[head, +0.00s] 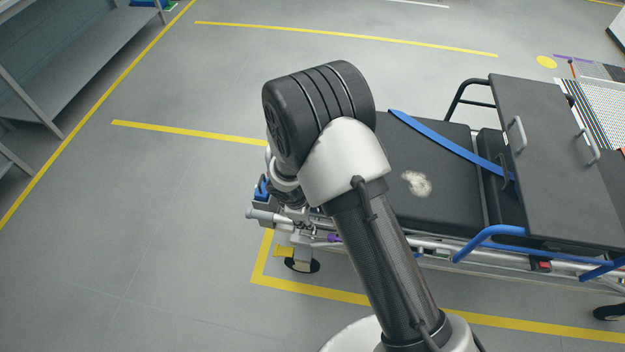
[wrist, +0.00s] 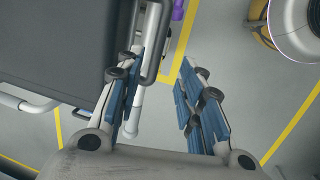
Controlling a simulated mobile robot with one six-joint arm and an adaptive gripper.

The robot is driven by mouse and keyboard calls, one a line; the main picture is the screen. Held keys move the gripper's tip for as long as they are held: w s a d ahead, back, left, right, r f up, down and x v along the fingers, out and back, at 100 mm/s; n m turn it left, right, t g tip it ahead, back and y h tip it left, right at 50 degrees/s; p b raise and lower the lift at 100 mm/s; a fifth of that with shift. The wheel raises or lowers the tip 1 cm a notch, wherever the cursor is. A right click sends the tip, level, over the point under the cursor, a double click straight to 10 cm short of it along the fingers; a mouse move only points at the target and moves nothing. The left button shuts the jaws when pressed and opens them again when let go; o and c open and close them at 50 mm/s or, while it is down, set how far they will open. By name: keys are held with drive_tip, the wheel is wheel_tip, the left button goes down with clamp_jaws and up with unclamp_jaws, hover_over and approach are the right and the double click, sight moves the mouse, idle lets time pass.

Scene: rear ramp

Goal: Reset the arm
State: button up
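My gripper (wrist: 161,78) is open in the wrist view, its two blue-padded fingers apart with nothing seen between them. Floor and part of the stretcher frame show beyond the fingers. In the head view my raised, bent arm hides most of the gripper. What shows of it there is beside the left end of the stretcher (head: 434,217). In the wrist view the stretcher's dark pad (wrist: 55,45) lies to the left of the fingers. I cannot tell whether the gripper touches the frame.
The stretcher carries a blue strap (head: 440,140), a pale patch (head: 416,183) on its pad and a dark panel (head: 560,165) at right. A purple part (wrist: 178,9) shows near its frame. A grey shelf (head: 85,65) stands at left. The floor between is clear, with yellow lines.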

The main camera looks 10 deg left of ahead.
drive_tip(key=d+r+m+t, duration=0.1)
drive_tip(key=d+r+m, duration=0.45)
drive_tip(key=r, duration=0.85)
drive_tip(key=d+r+m, duration=0.3)
drive_tip(key=d+r, duration=0.6)
drive_tip(key=r, duration=0.4)
drive_tip(key=s+d+r+m, duration=0.2)
drive_tip(key=s+r+m, duration=0.1)
drive_tip(key=s, duration=0.3)
drive_tip(key=s+d+r+m+t+y, duration=0.1)
drive_tip(key=s+d+r+m, duration=0.2)
drive_tip(key=s+r, duration=0.2)
drive_tip(key=s+d+r+m, duration=0.3)
drive_tip(key=s+r, duration=0.1)
drive_tip(key=s, duration=0.5)
drive_tip(key=shift+d+r+t+y, duration=0.15)
drive_tip(key=shift+r+t+y, duration=0.05)
drive_tip(key=shift+t+y, duration=0.1)
